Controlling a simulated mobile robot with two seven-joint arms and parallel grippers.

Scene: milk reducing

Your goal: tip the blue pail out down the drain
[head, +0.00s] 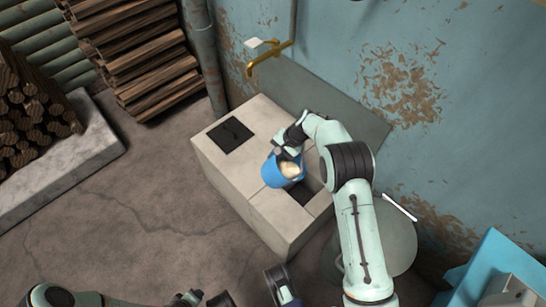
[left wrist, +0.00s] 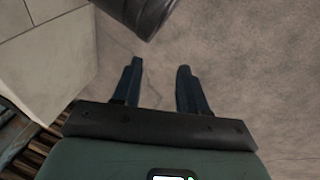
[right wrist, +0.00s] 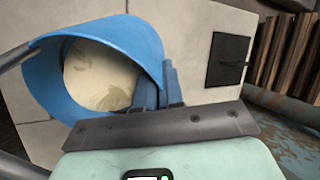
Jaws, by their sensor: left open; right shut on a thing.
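The blue pail (head: 271,174) hangs over the right part of the pale stone block, with creamy white liquid (head: 290,169) inside. My right gripper (head: 290,146) is shut on the pail's rim. In the right wrist view the pail (right wrist: 140,42) opens toward the camera, the liquid (right wrist: 100,75) still in it; I cannot tell its exact tilt. A dark rectangular opening (head: 302,194), possibly the drain, lies in the block just below and right of the pail. My left gripper (left wrist: 160,82) is open and empty over bare floor.
The pale block (head: 225,172) also carries a black square plate (head: 230,135) at its left. A brass tap (head: 268,57) is on the blue wall behind. A round grey-green surface (head: 397,235) stands right of the block. Stacked logs (head: 30,115) lie left; the floor between is clear.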

